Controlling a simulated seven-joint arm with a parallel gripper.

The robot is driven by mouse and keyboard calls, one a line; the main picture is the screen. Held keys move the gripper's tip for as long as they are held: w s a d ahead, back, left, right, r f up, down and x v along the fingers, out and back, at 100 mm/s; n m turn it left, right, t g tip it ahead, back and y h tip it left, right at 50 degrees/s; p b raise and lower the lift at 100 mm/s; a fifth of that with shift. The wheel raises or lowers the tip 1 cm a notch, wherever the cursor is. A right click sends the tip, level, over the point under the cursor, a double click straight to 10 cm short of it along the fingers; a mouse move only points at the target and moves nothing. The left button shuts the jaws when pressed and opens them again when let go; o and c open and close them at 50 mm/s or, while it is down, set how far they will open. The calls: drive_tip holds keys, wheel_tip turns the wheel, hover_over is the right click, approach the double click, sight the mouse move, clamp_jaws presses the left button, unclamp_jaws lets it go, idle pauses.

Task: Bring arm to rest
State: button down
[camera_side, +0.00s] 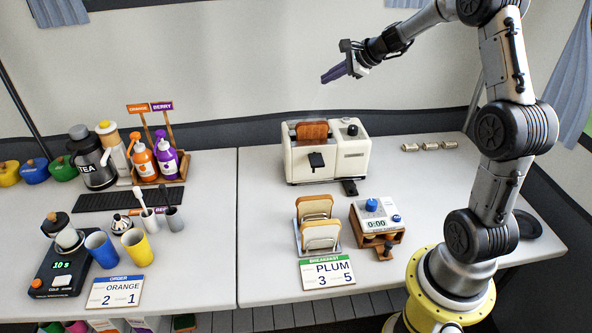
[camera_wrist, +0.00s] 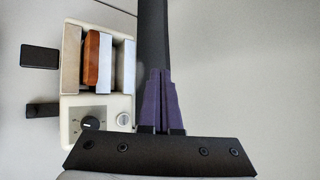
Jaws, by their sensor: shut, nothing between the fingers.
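My gripper (camera_side: 336,73) is raised high above the counter, behind and to the upper right of the toaster. Its purple fingers are together with nothing between them; they also show in the wrist view (camera_wrist: 161,75). The cream toaster (camera_side: 352,160) stands on the back of the right counter. A browned slice of toast (camera_side: 312,131) sticks up from its slot, and the wrist view shows it from above (camera_wrist: 92,58). My gripper is apart from the toaster and the toast.
A rack with bread slices (camera_side: 319,238), a timer box (camera_side: 377,215) reading 0:00 and a breakfast card (camera_side: 327,274) stand in front of the toaster. Bottles, cups (camera_side: 138,248) and a scale (camera_side: 62,268) fill the left counter. Small cans (camera_side: 430,146) lie at the right.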

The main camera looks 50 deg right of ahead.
drive_tip(key=a+r+n+y, duration=0.1)
drive_tip(key=a+r+n, duration=0.3)
drive_tip(key=a+r, duration=0.5)
drive_tip(key=s+a+r+n+y, duration=0.1)
drive_tip(key=s+a+n, duration=0.35)
drive_tip(key=a, duration=0.35)
drive_tip(key=s+a+r+n+y, duration=0.1)
drive_tip(key=s+a+r+n, duration=0.15)
drive_tip(key=s+a, duration=0.4)
drive_tip(key=s+a+f+n+g, duration=0.25)
drive_tip(key=s+a+n, duration=0.55)
drive_tip(key=s, duration=0.4)
drive_tip(key=s+d+f+n+g+h, duration=0.2)
drive_tip(key=s+d+f+n+h, duration=0.1)
drive_tip(key=s+f+n, duration=0.3)
drive_tip(key=shift+s+d+f, duration=0.7)
drive_tip(key=shift+s+f, duration=0.1)
drive_tip(key=shift+s, duration=0.25)
